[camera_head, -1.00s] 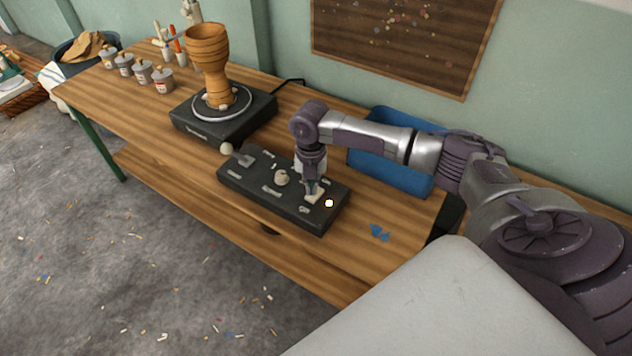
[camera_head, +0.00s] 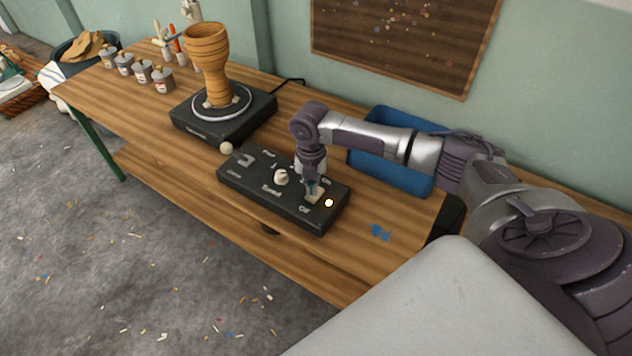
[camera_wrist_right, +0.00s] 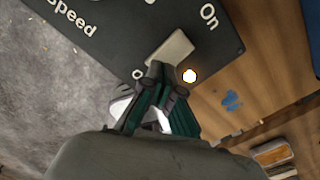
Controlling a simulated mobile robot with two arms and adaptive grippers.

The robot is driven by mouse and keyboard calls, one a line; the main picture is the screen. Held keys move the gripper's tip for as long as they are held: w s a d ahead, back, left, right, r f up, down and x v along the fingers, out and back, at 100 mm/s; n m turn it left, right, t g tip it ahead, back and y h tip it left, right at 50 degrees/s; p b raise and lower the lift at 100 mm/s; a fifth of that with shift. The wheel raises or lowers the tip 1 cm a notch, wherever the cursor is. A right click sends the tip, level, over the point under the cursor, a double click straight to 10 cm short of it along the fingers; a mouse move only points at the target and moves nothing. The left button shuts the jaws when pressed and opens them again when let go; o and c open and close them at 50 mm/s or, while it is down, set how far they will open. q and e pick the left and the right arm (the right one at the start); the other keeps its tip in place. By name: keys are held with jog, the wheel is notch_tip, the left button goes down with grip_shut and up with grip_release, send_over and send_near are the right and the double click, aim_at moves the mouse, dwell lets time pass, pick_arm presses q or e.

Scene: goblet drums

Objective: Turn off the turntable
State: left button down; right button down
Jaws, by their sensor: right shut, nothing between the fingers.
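The turntable (camera_head: 224,114) is a black box with a round plate on the workbench, and a wooden goblet drum stands upright on it. The black control panel (camera_head: 238,178) lies nearer the front edge. It carries a knob (camera_head: 281,177), the labels "Speed", "On" and "Off", and a lit round lamp (camera_head: 328,203). A pale rocker switch (camera_wrist_right: 171,52) sits between "On" and "Off". My right gripper (camera_wrist_right: 156,70) is shut and empty, its tips at the "Off" end of the switch, touching or nearly so. It partly hides the "Off" label in the wrist view. My left gripper is not in view.
Blue scraps (camera_head: 379,232) lie right of the panel. Several small jars (camera_head: 142,72) stand at the bench's far left. A pale ball-topped lever (camera_head: 227,148) is at the panel's left end.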

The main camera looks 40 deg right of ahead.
jog(key=shift+s+f+b, duration=0.1)
jog(key=shift+f+b, duration=0.4)
jog(key=shift+f, duration=0.55)
dwell(0.4)
jog(key=shift+r, duration=0.1)
jog(key=shift+r+p, duration=0.85)
jog(key=shift+p, duration=0.3)
notch_tip(320, 180, up, 5)
jog(key=p, duration=0.5)
jog(key=shift+r, duration=0.1)
